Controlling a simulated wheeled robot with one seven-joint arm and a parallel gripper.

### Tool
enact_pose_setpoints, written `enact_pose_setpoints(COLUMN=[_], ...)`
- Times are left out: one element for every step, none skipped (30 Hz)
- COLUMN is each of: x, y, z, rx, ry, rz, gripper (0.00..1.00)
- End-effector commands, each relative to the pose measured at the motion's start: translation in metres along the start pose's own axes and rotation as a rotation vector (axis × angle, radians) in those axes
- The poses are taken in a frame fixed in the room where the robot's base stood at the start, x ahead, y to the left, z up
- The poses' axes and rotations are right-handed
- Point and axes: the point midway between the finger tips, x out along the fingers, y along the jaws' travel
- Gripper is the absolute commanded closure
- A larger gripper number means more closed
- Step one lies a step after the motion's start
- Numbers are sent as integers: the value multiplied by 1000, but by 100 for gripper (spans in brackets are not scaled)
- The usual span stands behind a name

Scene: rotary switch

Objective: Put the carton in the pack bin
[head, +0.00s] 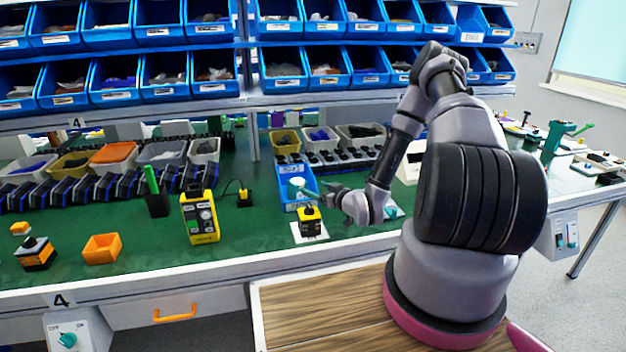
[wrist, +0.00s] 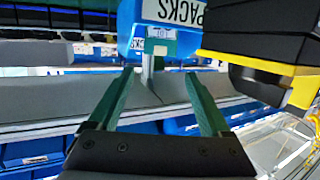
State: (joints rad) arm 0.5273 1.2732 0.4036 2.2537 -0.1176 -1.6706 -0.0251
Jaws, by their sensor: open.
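The blue pack bin (head: 283,187) stands on the green bench, left of my gripper (head: 326,190) in the head view. Its "PACKS" label shows upside down at the top of the wrist view (wrist: 142,12). A small white and teal carton (head: 296,186) is at the bin's mouth; the wrist view shows it beside the label (wrist: 161,42), though how deep it sits is unclear. My gripper's green fingers (wrist: 159,75) are spread with nothing between them. The carton is beyond the fingertips, apparently apart from them.
A yellow and black rotary switch (head: 309,223) on a white plate stands just in front of the bin; a black and yellow body looms close at right in the wrist view (wrist: 268,60). A yellow device (head: 199,218) stands to the left. Grey and yellow trays line the back.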

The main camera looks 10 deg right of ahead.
Motion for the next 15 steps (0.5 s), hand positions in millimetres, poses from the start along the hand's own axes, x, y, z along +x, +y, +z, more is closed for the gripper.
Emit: enact_pose_setpoints(x=[-2, -3, -3, -3, -3, -2, -1, 0, 1, 2, 3, 4, 4, 3, 2], y=[0, 0, 0, 1, 1, 3, 4, 7, 11, 15, 19, 24, 30, 34, 40], z=[0, 0, 0, -1, -2, -4, -6, -9, -15, -20, -26, -37, -44, -53, -65], rx=[0, 0, 0, -1, -3, -6, -10, -15, -23, -29, -36, -46, -53, -59, -67], ry=[0, 0, 0, -1, -3, -10, -19, -31, -52, -72, -95, -129, -156, -184, -220], rz=[0, 1, 0, 0, 0, -1, -1, -2, -1, 0, 1, 5, 10, 17, 28], gripper=[18, 18, 18, 18, 18, 18, 18, 18, 18, 18, 18, 18, 18, 18, 18])
